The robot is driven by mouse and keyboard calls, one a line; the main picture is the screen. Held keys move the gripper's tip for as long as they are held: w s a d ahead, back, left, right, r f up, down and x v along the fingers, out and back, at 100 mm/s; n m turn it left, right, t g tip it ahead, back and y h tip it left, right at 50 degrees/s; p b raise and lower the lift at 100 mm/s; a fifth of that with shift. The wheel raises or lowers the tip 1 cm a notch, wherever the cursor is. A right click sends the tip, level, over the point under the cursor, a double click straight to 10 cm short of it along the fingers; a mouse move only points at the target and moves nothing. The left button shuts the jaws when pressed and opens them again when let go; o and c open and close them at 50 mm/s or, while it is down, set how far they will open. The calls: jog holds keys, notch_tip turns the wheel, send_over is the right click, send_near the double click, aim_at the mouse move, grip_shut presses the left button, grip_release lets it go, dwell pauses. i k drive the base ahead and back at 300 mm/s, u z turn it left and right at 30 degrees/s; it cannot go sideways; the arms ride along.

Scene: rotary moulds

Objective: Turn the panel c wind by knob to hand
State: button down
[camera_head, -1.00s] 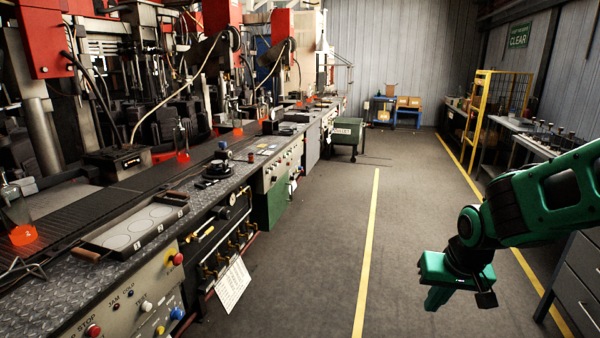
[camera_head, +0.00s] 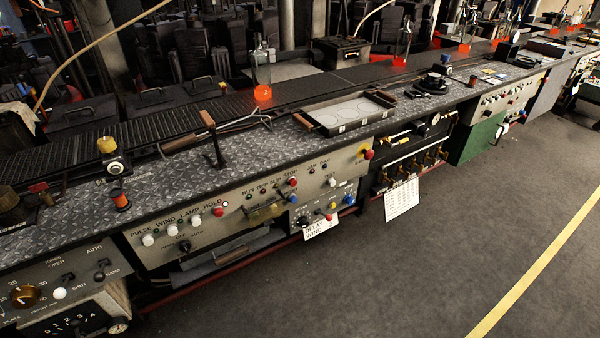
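Several control panels line the bench front, but I cannot read a letter c on any of them. The middle panel (camera_head: 155,262) has push buttons under words like PULSE, WIND, LAMP and HOLD. A black knob (camera_head: 184,246) sits below them, with AUTO readable beside it; its pointer direction is too small to tell. The left panel (camera_head: 28,268) carries a black knob (camera_head: 99,275) between AUTO and what looks like HAND. A smaller panel (camera_head: 338,186) to the right has another dark knob (camera_head: 302,220) above a DELAY WIND card (camera_head: 317,230). My gripper is out of view.
A paper sheet (camera_head: 402,200) hangs in front. The grey floor (camera_head: 440,260) is clear, with a yellow line (camera_head: 535,260).

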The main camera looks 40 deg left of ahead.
aim_at(185, 245)
jog(key=u, duration=1.75)
